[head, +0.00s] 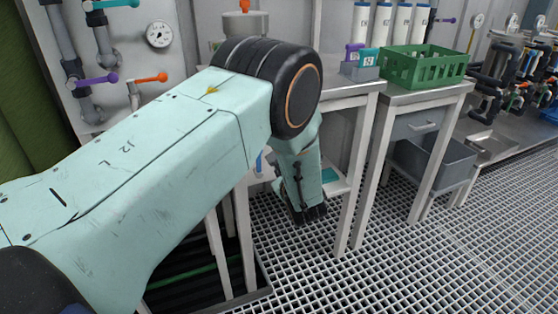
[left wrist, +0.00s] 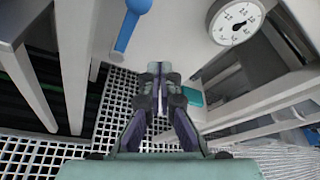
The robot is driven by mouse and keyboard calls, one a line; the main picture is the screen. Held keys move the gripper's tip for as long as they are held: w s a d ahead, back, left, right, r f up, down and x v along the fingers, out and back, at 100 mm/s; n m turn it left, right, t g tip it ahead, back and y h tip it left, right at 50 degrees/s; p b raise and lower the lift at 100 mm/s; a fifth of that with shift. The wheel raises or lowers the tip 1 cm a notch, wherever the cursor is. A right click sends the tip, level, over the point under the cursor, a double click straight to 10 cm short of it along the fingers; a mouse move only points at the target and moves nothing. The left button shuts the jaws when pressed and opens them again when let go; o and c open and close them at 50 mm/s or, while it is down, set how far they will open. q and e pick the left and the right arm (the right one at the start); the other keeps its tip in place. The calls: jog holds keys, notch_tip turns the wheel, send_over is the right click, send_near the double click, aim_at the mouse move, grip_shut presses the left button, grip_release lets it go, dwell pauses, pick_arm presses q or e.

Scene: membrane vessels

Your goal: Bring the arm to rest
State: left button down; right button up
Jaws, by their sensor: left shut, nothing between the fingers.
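My left arm (head: 150,170) comes in from the left in the head view, bends at a dark elbow joint and hangs down in front of the benches. My left gripper (head: 312,218) points down towards the grating floor, below bench height; its fingertips are hard to make out there. In the left wrist view the fingers of my left gripper (left wrist: 160,68) are together, with nothing seen between them. My right gripper is in neither view.
A green crate (head: 425,68) and a small holder with purple and teal items (head: 361,62) stand on benches. A gauge (left wrist: 236,22) and blue handle (left wrist: 131,22) are close to the left gripper. Bench legs (head: 366,175) flank the arm. Grating floor (head: 450,265) is clear at right.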

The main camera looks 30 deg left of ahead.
pick_arm(q)
jog(key=s+d+f+n+g+h+p, duration=0.1)
jog(key=s+d+f+n+g+h, duration=0.25)
jog(key=s, duration=0.75)
jog(key=s+d+f+n+g+h, duration=0.1)
jog(key=s+d+f+n+g, duration=0.1)
jog(key=s+f+g, duration=0.6)
jog(key=s+d+f+n+g+h+p, duration=0.1)
jog(key=s+d+f+n+h, duration=0.3)
jog(key=s, duration=0.9)
jog(key=s+d+n+h+p, duration=0.1)
jog(key=s+d+n+h, duration=0.25)
jog(key=s+n, duration=0.3)
jog(key=s+a+r+n+t+y+p, duration=0.1)
jog(key=s+a+r+n+y+p, duration=0.1)
jog(key=s+a+r+n, duration=0.3)
jog(key=s+n+p, duration=0.1)
jog(key=s, duration=0.2)
jog(key=shift+s+r+y+p, duration=0.15)
jog(key=shift+s+y+p, duration=0.05)
jog(key=shift+y+p, duration=0.1)
